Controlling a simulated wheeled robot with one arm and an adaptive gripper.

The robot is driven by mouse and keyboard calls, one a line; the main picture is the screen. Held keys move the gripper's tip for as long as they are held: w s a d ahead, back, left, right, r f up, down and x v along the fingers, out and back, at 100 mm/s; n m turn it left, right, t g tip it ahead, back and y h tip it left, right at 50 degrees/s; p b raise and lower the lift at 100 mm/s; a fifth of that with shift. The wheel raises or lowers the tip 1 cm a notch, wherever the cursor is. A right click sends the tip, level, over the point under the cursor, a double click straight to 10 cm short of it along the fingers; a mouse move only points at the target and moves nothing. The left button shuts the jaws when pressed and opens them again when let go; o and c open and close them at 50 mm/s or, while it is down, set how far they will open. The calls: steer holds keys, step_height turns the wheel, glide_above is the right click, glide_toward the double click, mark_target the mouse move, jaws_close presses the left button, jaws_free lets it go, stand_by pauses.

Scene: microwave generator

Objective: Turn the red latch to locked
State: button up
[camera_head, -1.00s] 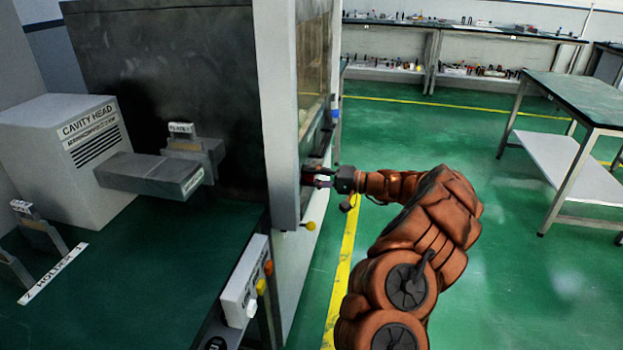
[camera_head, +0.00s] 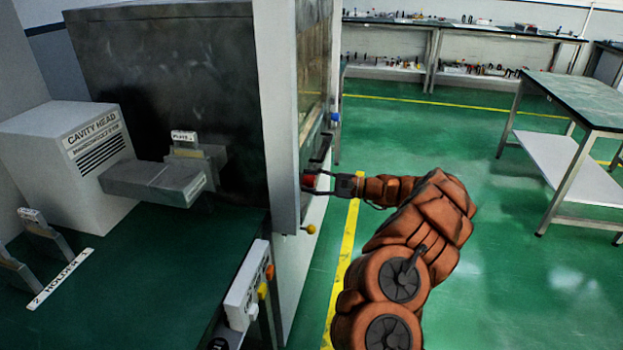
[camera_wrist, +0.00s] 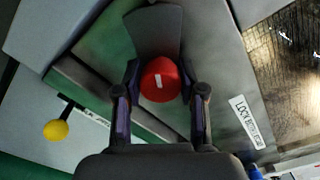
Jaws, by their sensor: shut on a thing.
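The red latch (camera_wrist: 160,80) is a round red knob with a short white mark on its face. In the wrist view it sits between the two fingers of my gripper (camera_wrist: 160,100), which is shut on it. A grey plate shows behind the knob. In the head view the red latch (camera_head: 309,180) is on the side of the tall grey cabinet, with my gripper (camera_head: 318,182) reaching it from the right. Contact details are too small to tell there.
A yellow ball-ended lever (camera_wrist: 56,130) sticks out near the latch; it shows below it in the head view (camera_head: 311,229). A label (camera_wrist: 246,122) is on the panel. A dark textured window (camera_wrist: 290,60) is at the right. Green floor (camera_head: 450,130) is open beyond my arm.

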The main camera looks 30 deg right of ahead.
steer(key=shift+o, duration=0.2)
steer(key=shift+a+r+m+p, duration=0.1)
steer(key=shift+m+p, duration=0.25)
steer(key=shift+m, duration=0.45)
steer(key=o, duration=1.1)
steer(key=v, duration=1.2)
